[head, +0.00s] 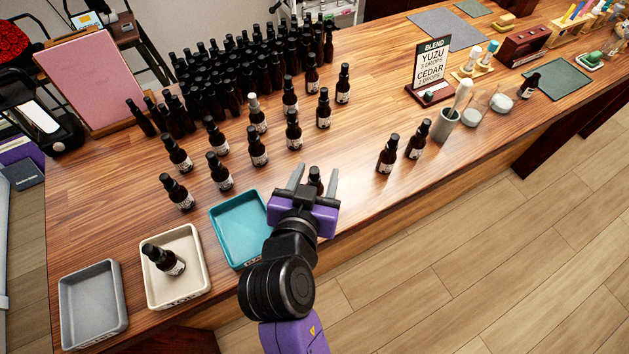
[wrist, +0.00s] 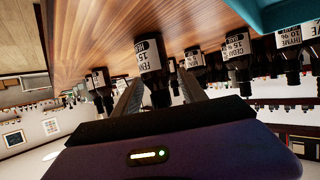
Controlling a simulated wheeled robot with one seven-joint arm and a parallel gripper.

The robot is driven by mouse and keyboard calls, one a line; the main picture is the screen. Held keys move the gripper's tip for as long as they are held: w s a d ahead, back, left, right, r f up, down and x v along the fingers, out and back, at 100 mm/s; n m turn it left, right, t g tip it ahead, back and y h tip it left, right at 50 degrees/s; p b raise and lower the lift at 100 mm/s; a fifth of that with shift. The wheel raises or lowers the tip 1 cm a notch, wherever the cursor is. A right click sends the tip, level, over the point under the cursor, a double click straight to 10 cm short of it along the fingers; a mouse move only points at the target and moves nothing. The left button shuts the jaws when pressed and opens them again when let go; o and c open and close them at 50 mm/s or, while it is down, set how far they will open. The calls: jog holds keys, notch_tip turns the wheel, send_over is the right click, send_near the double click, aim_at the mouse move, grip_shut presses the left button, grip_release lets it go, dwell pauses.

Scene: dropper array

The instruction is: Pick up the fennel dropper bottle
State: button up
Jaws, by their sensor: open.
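The fennel dropper bottle is dark brown with a black top and a white label. In the head view only its upper part (head: 315,174) shows, between the fingers of my gripper (head: 315,182); the rest is hidden. In the wrist view, which is upside down, the bottle (wrist: 149,58) stands upright on the wood with a label that appears to begin "FEN". My gripper (wrist: 160,95) is open, with one finger on each side of the bottle's top. I cannot tell whether either finger touches it.
A teal tray (head: 238,264) lies left of my gripper. A cream tray (head: 201,262) holding a bottle and a grey tray (head: 121,316) are farther left. Several labelled bottles stand behind, and two bottles (head: 386,155) stand to the right. The counter's front edge is close.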

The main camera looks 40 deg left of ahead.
jog(key=shift+w+a+f, duration=0.25)
jog(key=shift+w+f, duration=0.05)
jog(key=shift+w, duration=0.3)
grip_shut()
jog(key=shift+r, duration=0.1)
